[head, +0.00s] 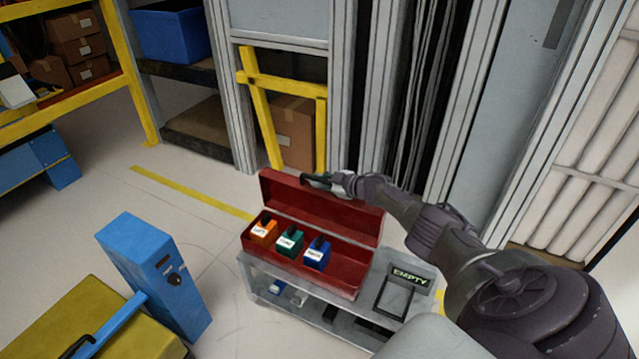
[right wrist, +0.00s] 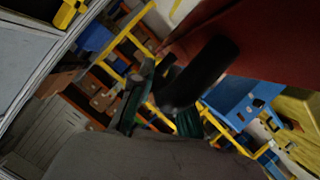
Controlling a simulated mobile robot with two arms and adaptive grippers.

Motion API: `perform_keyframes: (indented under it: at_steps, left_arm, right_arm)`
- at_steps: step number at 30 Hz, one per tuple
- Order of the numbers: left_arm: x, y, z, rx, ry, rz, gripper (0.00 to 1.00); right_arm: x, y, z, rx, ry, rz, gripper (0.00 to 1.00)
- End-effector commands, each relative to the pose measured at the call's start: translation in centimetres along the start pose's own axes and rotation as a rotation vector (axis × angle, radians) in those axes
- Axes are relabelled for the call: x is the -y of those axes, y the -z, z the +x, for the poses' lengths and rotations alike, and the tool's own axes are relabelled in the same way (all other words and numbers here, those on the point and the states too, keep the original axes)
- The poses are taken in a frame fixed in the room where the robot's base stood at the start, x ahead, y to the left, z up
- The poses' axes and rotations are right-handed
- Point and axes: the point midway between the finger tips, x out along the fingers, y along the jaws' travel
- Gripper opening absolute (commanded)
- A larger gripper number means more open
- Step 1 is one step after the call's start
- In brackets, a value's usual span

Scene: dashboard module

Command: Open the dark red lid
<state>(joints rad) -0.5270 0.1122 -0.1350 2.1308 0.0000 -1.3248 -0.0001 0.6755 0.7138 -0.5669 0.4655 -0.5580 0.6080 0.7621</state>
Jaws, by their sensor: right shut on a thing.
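The dark red lid (head: 325,212) belongs to a red box (head: 340,266) on a grey cart. It stands raised at the back of the box, so the inside is open to view. My right gripper (head: 320,181) is at the lid's top edge. In the right wrist view, my right gripper (right wrist: 160,98) is shut on the black handle (right wrist: 205,70) of the lid, which fills the top right there. The lid's hinge line is hard to make out. My left gripper is not in view.
An orange block (head: 262,232), a green block (head: 289,244) and a blue block (head: 317,256) stand in the box. An "EMPTY" sign (head: 410,277) is on the grey cart (head: 252,270). A blue post (head: 155,275) stands at left; a metal frame is behind.

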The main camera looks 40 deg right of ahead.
Motion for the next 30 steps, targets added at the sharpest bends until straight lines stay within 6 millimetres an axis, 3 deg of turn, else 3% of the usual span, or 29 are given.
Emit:
perform_keyframes:
  at_steps: [8,9,13,23,30]
  left_arm:
    - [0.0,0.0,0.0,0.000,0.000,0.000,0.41]
    - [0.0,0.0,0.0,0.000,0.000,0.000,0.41]
    - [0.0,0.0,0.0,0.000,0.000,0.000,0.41]
    - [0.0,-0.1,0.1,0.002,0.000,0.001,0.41]
    - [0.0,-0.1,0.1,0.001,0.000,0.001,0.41]
  right_arm:
    - [-0.1,0.0,0.0,0.002,-0.003,-0.002,0.00]
    - [-0.1,0.0,0.0,0.002,-0.003,-0.002,0.19]
    - [-0.1,0.0,0.0,0.001,-0.002,-0.001,0.41]
    - [0.0,0.0,-0.1,0.001,-0.001,-0.001,0.41]
    - [-0.1,-0.2,-1.6,0.003,-0.001,-0.004,0.41]
